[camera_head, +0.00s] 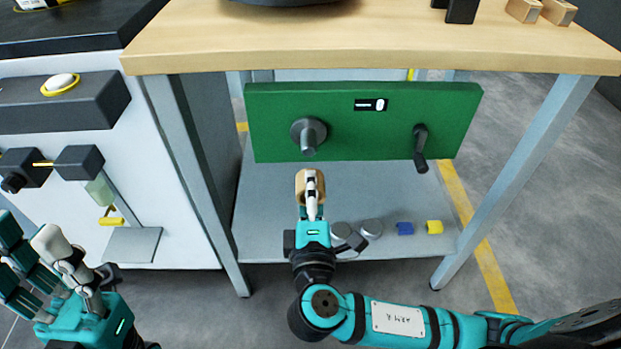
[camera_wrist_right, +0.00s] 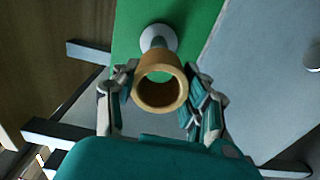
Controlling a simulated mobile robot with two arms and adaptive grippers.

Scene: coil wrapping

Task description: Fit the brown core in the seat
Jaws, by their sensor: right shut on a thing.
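The brown core (camera_head: 299,187) is a short, hollow tube, and my right gripper (camera_head: 311,192) is shut on it. In the right wrist view, the core (camera_wrist_right: 160,104) sits between the fingers of the right gripper (camera_wrist_right: 160,95), its open end facing the camera. A grey spindle (camera_head: 308,134) with a round flange sticks out of the green panel (camera_head: 360,130); it looks like the seat. The core is below and in front of its tip, apart from it. The spindle (camera_wrist_right: 157,40) shows beyond the core in the wrist view. My left gripper (camera_head: 45,265) is open and empty at lower left.
A black crank handle (camera_head: 420,148) sticks out at the panel's right. The wooden tabletop (camera_head: 370,45) overhangs above. A grey lower shelf (camera_head: 270,230) holds grey discs, a blue piece (camera_head: 405,228) and a yellow piece (camera_head: 434,227). A white cabinet stands at left.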

